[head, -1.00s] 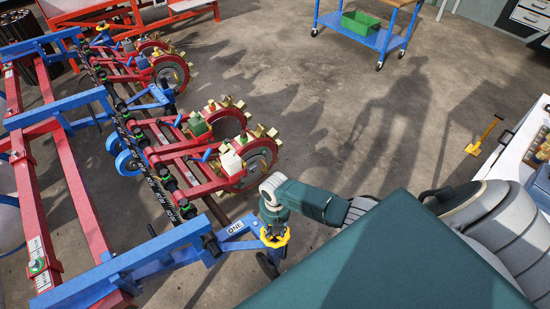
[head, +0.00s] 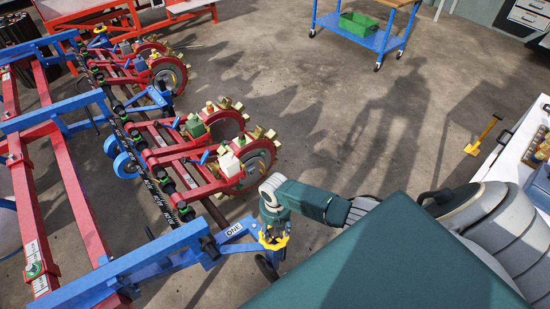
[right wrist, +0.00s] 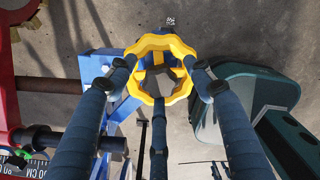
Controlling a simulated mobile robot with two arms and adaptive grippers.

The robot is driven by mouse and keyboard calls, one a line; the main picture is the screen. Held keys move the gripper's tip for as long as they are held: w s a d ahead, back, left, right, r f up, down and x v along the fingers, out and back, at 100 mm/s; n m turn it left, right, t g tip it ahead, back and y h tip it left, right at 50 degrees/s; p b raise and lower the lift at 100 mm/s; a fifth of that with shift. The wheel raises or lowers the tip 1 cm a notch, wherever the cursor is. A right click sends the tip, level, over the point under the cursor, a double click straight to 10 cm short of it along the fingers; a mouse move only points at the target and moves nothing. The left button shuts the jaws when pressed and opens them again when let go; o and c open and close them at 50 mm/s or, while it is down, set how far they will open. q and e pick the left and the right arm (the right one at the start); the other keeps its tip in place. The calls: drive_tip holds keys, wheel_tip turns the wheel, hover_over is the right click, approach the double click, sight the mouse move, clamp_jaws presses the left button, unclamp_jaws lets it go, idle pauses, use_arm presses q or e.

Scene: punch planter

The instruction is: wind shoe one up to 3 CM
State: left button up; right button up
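The blue arm (head: 215,238) with the white "ONE" label (head: 233,230) juts from the lower end of the red and blue planter frame (head: 170,255). A yellow scalloped knob (head: 273,242) sits at its end. The knob fills the upper middle of the right wrist view (right wrist: 133,83). My right gripper (head: 273,232) is over it, with dark fingers spaced around its rim on both sides and below; they appear to touch it. A white scale marked CM (right wrist: 32,172) and a green piece show at the lower left of the wrist view; the reading is unclear. My left gripper is out of view.
Red planter units with toothed wheels (head: 262,160) stand just beyond my right gripper. A blue cart (head: 362,35) with a green bin (head: 360,23) is at the back. A white-topped bench (head: 520,150) is at the right.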

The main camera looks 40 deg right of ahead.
drive_tip(key=shift+a, duration=0.1)
drive_tip(key=shift+a+r, duration=0.1)
drive_tip(key=shift+r, duration=0.45)
wheel_tip(320, 180, up, 11)
drive_tip(key=shift+f, duration=0.1)
idle(1.0)
